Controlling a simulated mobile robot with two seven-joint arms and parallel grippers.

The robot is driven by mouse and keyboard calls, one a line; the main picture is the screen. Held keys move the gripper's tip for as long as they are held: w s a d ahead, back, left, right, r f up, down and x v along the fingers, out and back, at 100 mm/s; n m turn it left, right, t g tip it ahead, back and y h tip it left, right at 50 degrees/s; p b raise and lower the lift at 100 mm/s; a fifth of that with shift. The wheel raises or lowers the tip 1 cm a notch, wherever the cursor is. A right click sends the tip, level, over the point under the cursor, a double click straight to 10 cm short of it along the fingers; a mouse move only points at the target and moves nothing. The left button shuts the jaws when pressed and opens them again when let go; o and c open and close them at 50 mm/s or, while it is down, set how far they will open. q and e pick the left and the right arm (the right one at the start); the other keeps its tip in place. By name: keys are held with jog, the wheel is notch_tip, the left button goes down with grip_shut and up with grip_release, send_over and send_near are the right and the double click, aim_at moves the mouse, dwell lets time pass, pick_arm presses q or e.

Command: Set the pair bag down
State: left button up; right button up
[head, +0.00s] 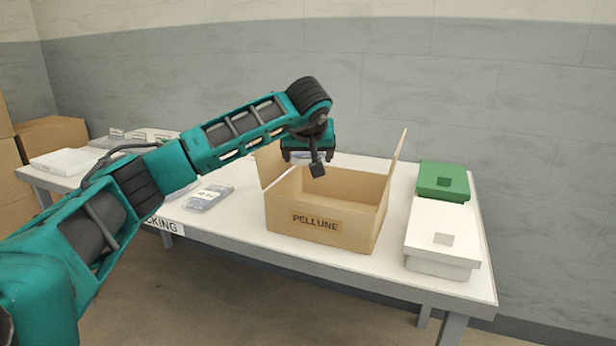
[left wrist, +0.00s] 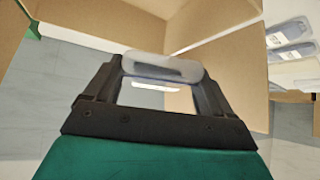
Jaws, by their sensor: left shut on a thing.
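My left gripper (head: 309,152) is over the open cardboard carton (head: 340,240), which is marked PELLUNE. In the left wrist view the gripper (left wrist: 158,80) is shut on a clear, pale pair bag (left wrist: 165,68), with a finger at each side of it. The left wrist view shows the carton's brown inner walls (left wrist: 222,62) around and beyond the bag. The carton's floor is hidden in the head view. My right gripper is out of view.
A clear bag with a label (head: 209,196) lies on the white table (head: 240,228) left of the carton. A green box (head: 443,178) and a white box (head: 440,232) stand to the right. The carton's raised side flaps (head: 397,160) flank its opening.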

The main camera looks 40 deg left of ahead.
pick_arm(q)
notch_tip(320, 180, down, 4)
jog(key=shift+f+b, duration=0.1)
jog(key=shift+b, duration=0.45)
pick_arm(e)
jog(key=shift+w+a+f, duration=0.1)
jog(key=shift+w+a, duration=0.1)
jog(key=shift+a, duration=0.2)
pick_arm(q)
jog(key=shift+f, duration=0.1)
jog(key=shift+f, duration=0.35)
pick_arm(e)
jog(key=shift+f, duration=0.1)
pick_arm(q)
jog(key=o, duration=1)
jog(key=shift+c, duration=0.2)
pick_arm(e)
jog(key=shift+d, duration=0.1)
